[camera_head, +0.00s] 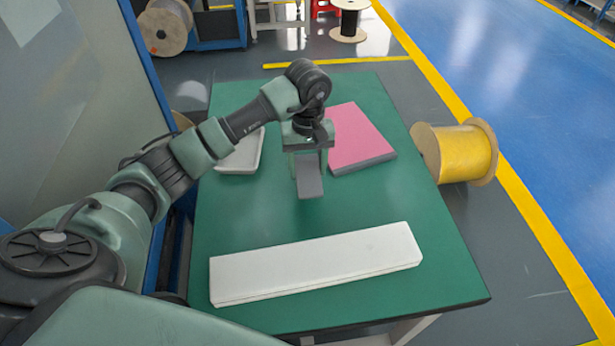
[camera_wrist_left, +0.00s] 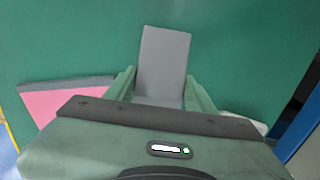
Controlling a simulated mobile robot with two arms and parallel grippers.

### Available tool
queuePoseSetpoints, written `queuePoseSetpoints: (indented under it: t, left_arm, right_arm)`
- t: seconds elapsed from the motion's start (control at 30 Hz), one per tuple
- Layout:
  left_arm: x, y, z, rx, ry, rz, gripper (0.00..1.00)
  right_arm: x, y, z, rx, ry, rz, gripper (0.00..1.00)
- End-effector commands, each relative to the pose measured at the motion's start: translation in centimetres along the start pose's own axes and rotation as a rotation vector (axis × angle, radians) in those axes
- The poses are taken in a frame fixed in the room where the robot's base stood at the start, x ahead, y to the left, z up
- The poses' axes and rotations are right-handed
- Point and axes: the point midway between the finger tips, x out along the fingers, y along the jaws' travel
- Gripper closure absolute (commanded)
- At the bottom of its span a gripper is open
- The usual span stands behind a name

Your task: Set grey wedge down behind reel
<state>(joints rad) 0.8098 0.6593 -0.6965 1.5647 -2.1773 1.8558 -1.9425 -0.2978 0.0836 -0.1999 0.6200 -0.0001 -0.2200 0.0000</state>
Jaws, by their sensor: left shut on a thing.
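The grey wedge (camera_head: 310,184) is held in my left gripper (camera_head: 308,158), over the middle of the green table (camera_head: 225,220). In the left wrist view the wedge (camera_wrist_left: 164,62) sticks out between the two fingers, which are shut on its sides. Whether its lower end touches the table I cannot tell. A reel wound with yellow cable (camera_head: 455,153) lies on its side beyond the table's right edge, well apart from the wedge. My right gripper is not in view.
A pink slab (camera_head: 358,138) lies just right of my left gripper, and a white tray (camera_head: 242,155) lies to its left, partly behind my arm. A long white block (camera_head: 318,264) lies at the table's front. More reels stand at the back, one with black cable (camera_head: 349,20).

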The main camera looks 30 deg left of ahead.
Motion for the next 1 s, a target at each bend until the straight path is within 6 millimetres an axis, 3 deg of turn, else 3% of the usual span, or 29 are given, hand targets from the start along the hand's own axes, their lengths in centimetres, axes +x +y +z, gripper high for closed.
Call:
queuePoseSetpoints:
  t: [0.37,0.73,0.77,0.8,0.83,1.0]
  left_arm:
    - [4.3,0.0,0.1,0.000,-0.001,0.000,1.00]
    - [4.9,0.0,0.0,0.001,0.002,0.000,1.00]
    - [4.8,0.0,0.0,0.001,0.002,-0.001,0.40]
    - [4.7,0.0,0.0,0.001,0.001,-0.001,0.29]
    - [4.7,0.0,0.0,0.001,0.001,-0.001,0.24]
    - [4.7,0.0,0.0,0.001,0.001,-0.001,0.24]
  right_arm:
    - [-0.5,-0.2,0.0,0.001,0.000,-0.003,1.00]
    - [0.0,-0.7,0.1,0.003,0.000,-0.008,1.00]
    - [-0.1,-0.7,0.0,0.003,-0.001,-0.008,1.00]
    - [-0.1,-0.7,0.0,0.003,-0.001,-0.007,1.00]
    - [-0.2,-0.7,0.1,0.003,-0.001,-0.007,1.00]
    - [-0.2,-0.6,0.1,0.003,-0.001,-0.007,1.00]
